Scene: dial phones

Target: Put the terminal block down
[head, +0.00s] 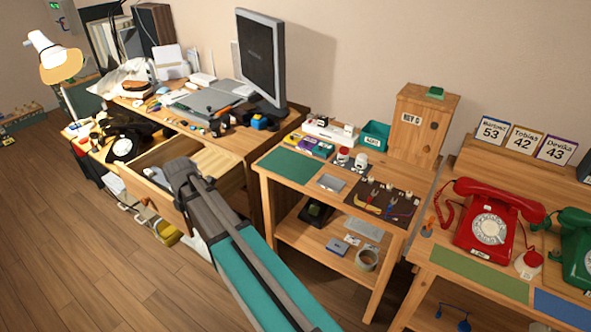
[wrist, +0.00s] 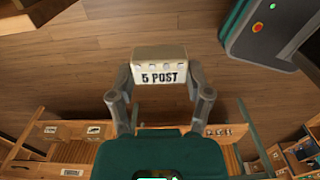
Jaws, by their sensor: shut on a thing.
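The terminal block (wrist: 160,72) is a pale cream block with "5 POST" printed in black on the side facing the wrist camera, and small square notches along its edge. My gripper (wrist: 160,88) is shut on it, with one grey finger at each side. Wooden floor shows beyond the block in the wrist view. In the head view, the grey end of my arm (head: 186,178) is in front of the desk's open drawer. The block and fingertips cannot be made out there.
The desk's open wooden drawer (head: 150,190) juts out beside my arm. A small table to the right carries a bare green mat (head: 290,168), a grey plate (head: 331,183) and a dark wiring board (head: 380,203). Right of it stand a red dial phone (head: 490,225) and another green mat (head: 480,271).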

